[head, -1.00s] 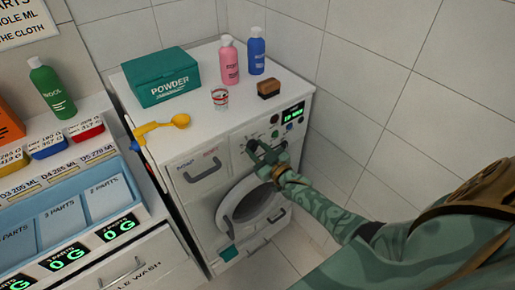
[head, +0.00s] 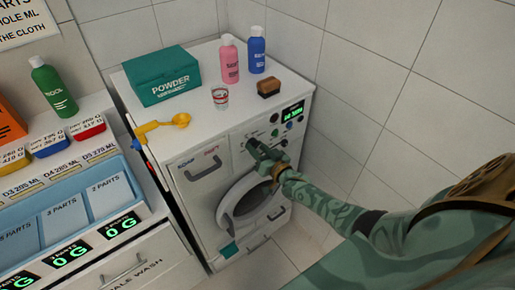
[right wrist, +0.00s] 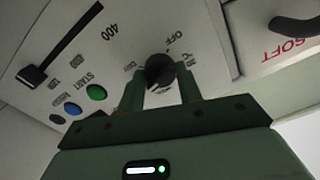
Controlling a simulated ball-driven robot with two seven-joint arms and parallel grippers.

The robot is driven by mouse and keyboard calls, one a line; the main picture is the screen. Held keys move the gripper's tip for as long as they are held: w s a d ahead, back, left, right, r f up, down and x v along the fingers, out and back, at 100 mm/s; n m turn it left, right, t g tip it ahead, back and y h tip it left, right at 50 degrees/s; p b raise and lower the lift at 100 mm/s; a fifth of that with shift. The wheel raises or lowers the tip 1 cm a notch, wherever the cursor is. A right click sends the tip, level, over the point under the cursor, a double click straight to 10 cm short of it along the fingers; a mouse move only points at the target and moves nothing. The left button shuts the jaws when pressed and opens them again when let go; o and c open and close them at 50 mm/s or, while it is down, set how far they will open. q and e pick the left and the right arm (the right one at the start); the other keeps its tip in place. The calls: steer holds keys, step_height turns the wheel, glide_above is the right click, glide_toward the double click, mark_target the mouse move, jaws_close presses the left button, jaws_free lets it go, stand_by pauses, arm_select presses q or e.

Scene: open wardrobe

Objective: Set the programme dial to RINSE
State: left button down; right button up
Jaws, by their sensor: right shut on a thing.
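The programme dial (right wrist: 160,70) is a dark round knob on the white washing machine's (head: 222,113) front panel. In the right wrist view it sits between my right gripper's (right wrist: 161,88) two fingers, which are shut on it. Printed labels ring the dial; OFF reads at its upper right, while the others are too small or blurred. I cannot tell which label the dial points at. In the head view my right gripper (head: 257,148) is at the panel and hides most of the dial. The green display (head: 293,112) is lit, its text hard to read. My left gripper is not in view.
A green START button (right wrist: 96,92), a blue button (right wrist: 72,109) and a slider (right wrist: 32,76) are near the dial. The SOFT drawer handle (right wrist: 296,26) is on its other side. A powder box (head: 162,80), bottles and a brush (head: 268,87) stand on top.

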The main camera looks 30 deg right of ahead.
steer(key=shift+f, duration=0.1)
steer(key=o, duration=1)
steer(key=s+d+p, duration=0.1)
steer(key=s+p, duration=0.1)
steer(key=s, duration=1.4)
steer(key=shift+s+d, duration=0.15)
steer(key=shift+s, duration=0.05)
